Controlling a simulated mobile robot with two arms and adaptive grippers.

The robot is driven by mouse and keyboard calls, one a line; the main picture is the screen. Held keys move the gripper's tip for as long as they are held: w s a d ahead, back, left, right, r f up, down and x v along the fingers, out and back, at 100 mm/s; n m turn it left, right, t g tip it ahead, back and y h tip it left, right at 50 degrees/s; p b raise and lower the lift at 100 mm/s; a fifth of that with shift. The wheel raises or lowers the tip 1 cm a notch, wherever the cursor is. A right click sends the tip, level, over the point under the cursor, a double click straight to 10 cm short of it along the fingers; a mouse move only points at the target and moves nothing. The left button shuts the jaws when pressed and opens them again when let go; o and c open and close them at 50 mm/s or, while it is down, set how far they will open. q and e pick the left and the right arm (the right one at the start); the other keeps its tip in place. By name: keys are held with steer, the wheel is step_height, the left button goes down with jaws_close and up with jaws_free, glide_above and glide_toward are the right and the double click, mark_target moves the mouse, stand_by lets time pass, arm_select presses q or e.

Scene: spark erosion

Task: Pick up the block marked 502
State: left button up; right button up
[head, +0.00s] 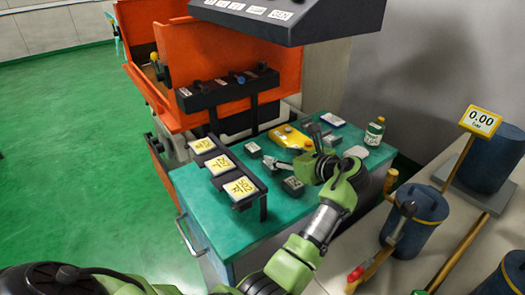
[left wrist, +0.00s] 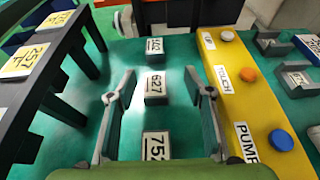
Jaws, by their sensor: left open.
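The block marked 502 (head: 253,149) sits on the green bench top; its small label looks like 502 at the far end of a row in the left wrist view (left wrist: 154,46). A block marked 627 (left wrist: 156,86) is in the middle of the row, and a block marked 752 (left wrist: 156,146) is nearest. My left gripper (head: 304,160) is above the row, open and empty. In the left wrist view its fingers (left wrist: 160,78) stand on either side of the row, with the 502 block beyond the tips. My right gripper is not in view.
A black rack (head: 250,204) with yellow-edged label plates stands left of the row. A yellow panel (left wrist: 234,92) with buttons lies close on the right. A green bottle (head: 375,131) stands at the back. The orange machine (head: 220,60) rises behind the bench.

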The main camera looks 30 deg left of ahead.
arm_select(q)
glide_toward(255, 149)
steer(key=x, duration=0.4)
steer(key=shift+w+f, duration=0.1)
steer(key=shift+w+a+f+p, duration=0.25)
steer(key=shift+a+p, duration=0.05)
steer(key=x, duration=0.4)
steer(key=shift+s+a, duration=0.15)
steer(key=shift+a, duration=0.15)
steer(key=shift+a+f, duration=0.15)
steer(key=shift+a, duration=0.1)
jaws_close()
